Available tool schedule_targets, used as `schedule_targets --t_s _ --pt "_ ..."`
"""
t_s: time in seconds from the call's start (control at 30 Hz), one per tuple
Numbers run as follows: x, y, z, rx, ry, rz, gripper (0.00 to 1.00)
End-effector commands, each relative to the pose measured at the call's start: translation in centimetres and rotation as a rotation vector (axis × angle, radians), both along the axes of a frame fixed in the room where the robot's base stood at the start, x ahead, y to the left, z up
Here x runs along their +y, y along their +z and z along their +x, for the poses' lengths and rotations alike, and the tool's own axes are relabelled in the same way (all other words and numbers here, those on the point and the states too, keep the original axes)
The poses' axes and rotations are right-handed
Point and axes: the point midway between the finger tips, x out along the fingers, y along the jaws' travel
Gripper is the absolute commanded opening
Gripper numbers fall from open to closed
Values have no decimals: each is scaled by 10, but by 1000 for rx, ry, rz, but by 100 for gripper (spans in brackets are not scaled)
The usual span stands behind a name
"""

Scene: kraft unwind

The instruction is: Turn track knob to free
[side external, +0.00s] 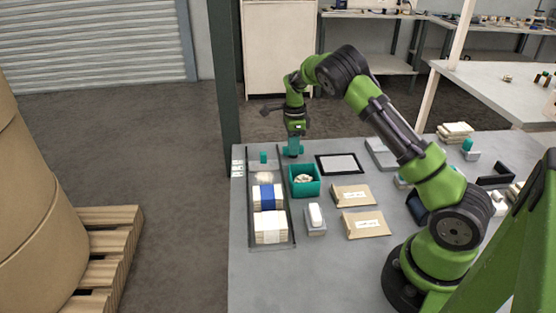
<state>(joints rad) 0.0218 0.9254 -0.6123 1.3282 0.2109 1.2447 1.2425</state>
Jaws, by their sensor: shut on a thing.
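A long dark track (252,223) lies along the left side of the grey table, holding stacks of pale packs, one with a blue band (267,197). My gripper (292,153) points down at the far right end of the track, just behind a teal bin (304,192). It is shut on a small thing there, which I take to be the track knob. The knob is mostly hidden by the fingers, and its setting is too small to read. A small teal block (263,157) stands at the far end inside the track.
The teal bin holds pale pieces. A dark-framed panel (339,165), two kraft packets (351,195) and a grey stand with a white piece (315,216) lie right of the track. A dark post (224,80) rises behind the table. The front of the table is clear.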

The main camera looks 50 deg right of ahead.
Motion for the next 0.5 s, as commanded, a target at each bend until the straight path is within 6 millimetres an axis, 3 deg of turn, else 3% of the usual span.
schedule_targets --t_s 0.3,0.33,0.47,0.5 --pt "-2 1 -1 1 -1 -4 0" --pt "-2 1 -1 1 -1 -4 24" --pt "-1 1 0 1 -1 -4 44" --pt "-1 1 0 1 -1 -2 45"
